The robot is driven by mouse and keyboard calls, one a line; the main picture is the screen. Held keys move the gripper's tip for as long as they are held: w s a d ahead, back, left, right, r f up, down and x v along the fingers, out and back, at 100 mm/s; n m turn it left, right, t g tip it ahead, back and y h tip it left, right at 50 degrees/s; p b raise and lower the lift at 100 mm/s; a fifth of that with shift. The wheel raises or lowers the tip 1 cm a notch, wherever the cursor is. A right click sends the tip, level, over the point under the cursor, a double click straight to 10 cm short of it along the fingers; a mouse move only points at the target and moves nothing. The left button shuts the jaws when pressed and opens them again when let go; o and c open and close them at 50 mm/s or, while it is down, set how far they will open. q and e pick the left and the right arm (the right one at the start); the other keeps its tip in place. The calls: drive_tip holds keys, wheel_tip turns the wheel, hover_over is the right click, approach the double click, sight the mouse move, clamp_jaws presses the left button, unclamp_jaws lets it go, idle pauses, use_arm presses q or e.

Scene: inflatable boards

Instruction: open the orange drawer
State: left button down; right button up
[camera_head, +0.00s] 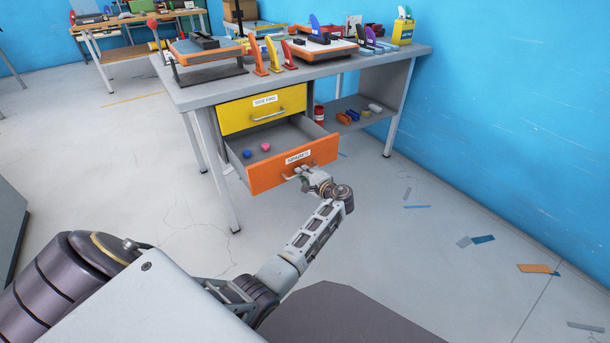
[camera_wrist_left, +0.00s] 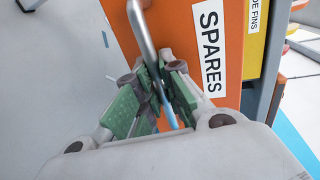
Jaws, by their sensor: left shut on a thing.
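The orange drawer (camera_head: 292,168) stands pulled out from the grey workbench, below the yellow drawer, with its inside showing in the head view. A blue piece and a pink piece lie in it. Its front has a white label that reads SPARES in the left wrist view (camera_wrist_left: 210,45). My left gripper (camera_head: 303,174) is at the drawer's front. In the left wrist view its green-padded fingers (camera_wrist_left: 158,100) are shut on the metal bar handle (camera_wrist_left: 143,38). My right gripper is in neither view.
The yellow drawer (camera_head: 262,110) above is shut. The grey workbench (camera_head: 205,93) carries fins and boards on top, and a lower shelf (camera_head: 350,108) holds small coloured items. Scraps lie on the floor at the right. The floor left of the bench is mostly clear.

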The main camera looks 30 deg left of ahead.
use_arm(q)
drive_tip(key=c, duration=1.5)
unclamp_jaws()
drive_tip(key=shift+c, duration=0.2)
drive_tip(key=shift+d, duration=0.1)
drive_tip(key=v, duration=0.7)
drive_tip(key=shift+d, duration=0.2)
drive_tip(key=shift+s, duration=0.15)
